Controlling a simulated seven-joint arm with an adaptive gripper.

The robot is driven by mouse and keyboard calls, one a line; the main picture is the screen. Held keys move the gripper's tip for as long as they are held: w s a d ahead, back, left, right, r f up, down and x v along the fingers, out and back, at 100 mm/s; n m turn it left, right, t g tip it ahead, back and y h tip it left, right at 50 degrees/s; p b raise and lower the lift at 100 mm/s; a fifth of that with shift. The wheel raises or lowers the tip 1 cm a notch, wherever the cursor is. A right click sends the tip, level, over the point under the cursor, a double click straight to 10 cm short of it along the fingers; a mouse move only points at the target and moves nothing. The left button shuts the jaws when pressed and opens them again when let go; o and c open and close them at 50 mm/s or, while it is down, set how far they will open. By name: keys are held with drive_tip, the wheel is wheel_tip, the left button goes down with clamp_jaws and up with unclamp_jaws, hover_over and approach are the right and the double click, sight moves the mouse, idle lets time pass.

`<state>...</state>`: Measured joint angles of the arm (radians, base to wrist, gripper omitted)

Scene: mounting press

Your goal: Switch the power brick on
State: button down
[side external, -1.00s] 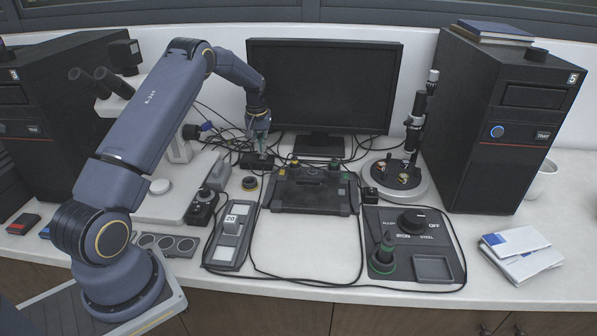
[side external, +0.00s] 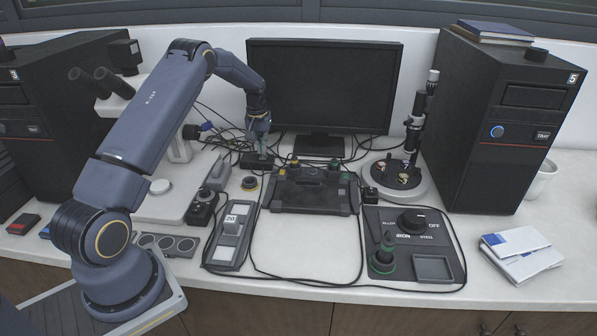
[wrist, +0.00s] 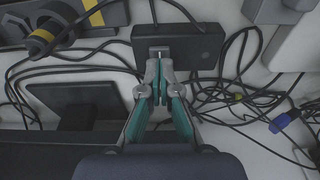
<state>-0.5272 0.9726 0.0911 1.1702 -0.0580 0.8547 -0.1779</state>
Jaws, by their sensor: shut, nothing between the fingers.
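The power brick (wrist: 201,47) is a small black box on the bench, among tangled cables. It shows in the wrist view and also in the side view (side external: 249,160), below the left part of the monitor. A small grey switch (wrist: 159,53) is on its top near the left end. My gripper (wrist: 159,68) is shut and empty, pointing down at the brick, with its tips right beside the switch. I cannot tell whether the tips touch the switch or which way it is set. In the side view my gripper (side external: 262,154) partly hides the brick.
Black cables (wrist: 243,95) run around the brick, with a blue plug (wrist: 281,121) nearby. The monitor (side external: 322,88) stands behind at the right. A black tray-like unit (side external: 315,190) lies in front, and a microscope (side external: 180,140) is at the left.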

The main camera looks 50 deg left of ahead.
sight(263, 158)
drive_tip(key=shift+f, duration=1.1)
idle(0.9)
drive_tip(key=shift+r, duration=3.55)
drive_tip(key=shift+d, duration=0.1)
